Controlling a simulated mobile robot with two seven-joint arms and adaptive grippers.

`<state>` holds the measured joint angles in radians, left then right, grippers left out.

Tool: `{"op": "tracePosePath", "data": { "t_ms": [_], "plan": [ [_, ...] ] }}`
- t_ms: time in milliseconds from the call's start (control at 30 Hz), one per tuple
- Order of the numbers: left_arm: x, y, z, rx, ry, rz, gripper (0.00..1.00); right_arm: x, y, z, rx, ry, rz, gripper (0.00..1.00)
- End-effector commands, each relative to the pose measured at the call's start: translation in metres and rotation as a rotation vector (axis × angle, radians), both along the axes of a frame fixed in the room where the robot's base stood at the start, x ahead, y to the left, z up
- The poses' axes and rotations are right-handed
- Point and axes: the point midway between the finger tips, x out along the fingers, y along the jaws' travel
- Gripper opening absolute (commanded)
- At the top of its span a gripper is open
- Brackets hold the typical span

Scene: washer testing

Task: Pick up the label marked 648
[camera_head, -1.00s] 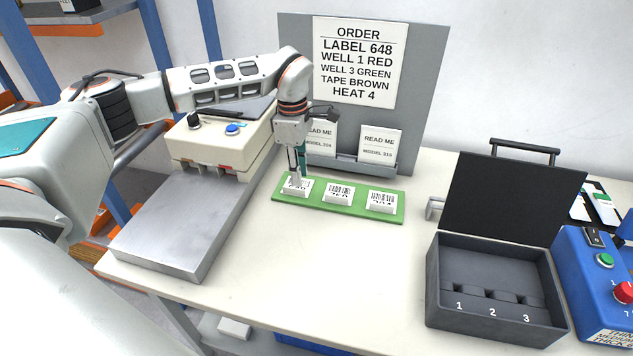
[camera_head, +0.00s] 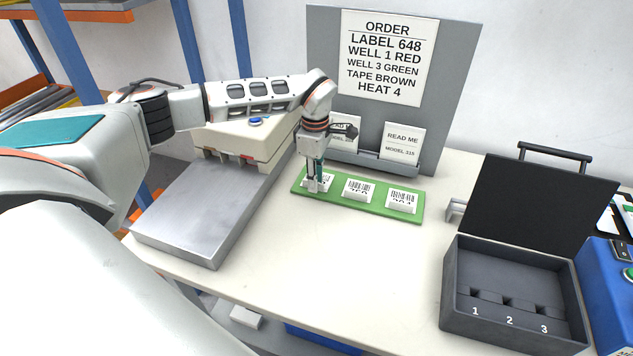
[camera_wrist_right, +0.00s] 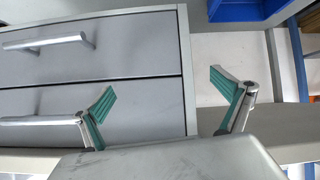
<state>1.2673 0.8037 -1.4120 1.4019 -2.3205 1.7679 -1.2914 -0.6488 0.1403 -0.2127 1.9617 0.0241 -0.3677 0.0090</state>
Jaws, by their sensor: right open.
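A green tray (camera_head: 337,205) on the table holds three white label stands in a row. My left gripper (camera_head: 314,186) points down at the leftmost label (camera_head: 326,182), its fingertips at the label and covering part of it. Whether they are closed on it, I cannot tell. The print on that label is partly hidden. The middle label (camera_head: 358,188) and right label (camera_head: 402,200) carry barcodes and digits too small to read surely. The order sheet (camera_head: 386,58) reads LABEL 648. My right gripper (camera_wrist_right: 165,95) is open and empty in the right wrist view, in front of grey drawers.
A grey metal plate with a cream control box (camera_head: 225,137) stands left of the tray. A grey board (camera_head: 455,60) with READ ME cards rises behind it. An open black case (camera_head: 515,325) with numbered wells sits at right. The table between is clear.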

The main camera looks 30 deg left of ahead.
Motion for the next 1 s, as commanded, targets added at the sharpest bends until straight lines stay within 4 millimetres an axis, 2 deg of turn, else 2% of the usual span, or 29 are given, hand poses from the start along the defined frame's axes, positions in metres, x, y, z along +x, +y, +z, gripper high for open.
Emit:
{"op": "tracePosePath", "data": {
  "t_ms": [67, 167, 667, 867, 1000],
  "plan": [
    [0.000, 0.000, 0.000, 0.000, 0.000, 0.000, 0.22, 0.000, 0.000, 0.000, 0.000, 0.000, 0.000, 1.00],
    [0.000, 0.000, 0.000, 0.000, 0.000, 0.000, 0.00, 0.000, 0.000, 0.000, 0.000, 0.000, 0.000, 1.00],
    [0.000, 0.000, 0.004, 0.000, 0.000, 0.000, 0.00, 0.000, 0.000, 0.000, 0.001, 0.000, -0.001, 1.00],
    [0.001, 0.001, 0.025, -0.001, -0.002, 0.001, 0.00, 0.000, 0.000, 0.002, 0.001, -0.001, -0.001, 1.00],
    [0.001, 0.000, 0.056, 0.000, -0.006, 0.001, 0.00, 0.001, 0.000, 0.004, 0.001, -0.001, -0.001, 1.00]
  ]
}}
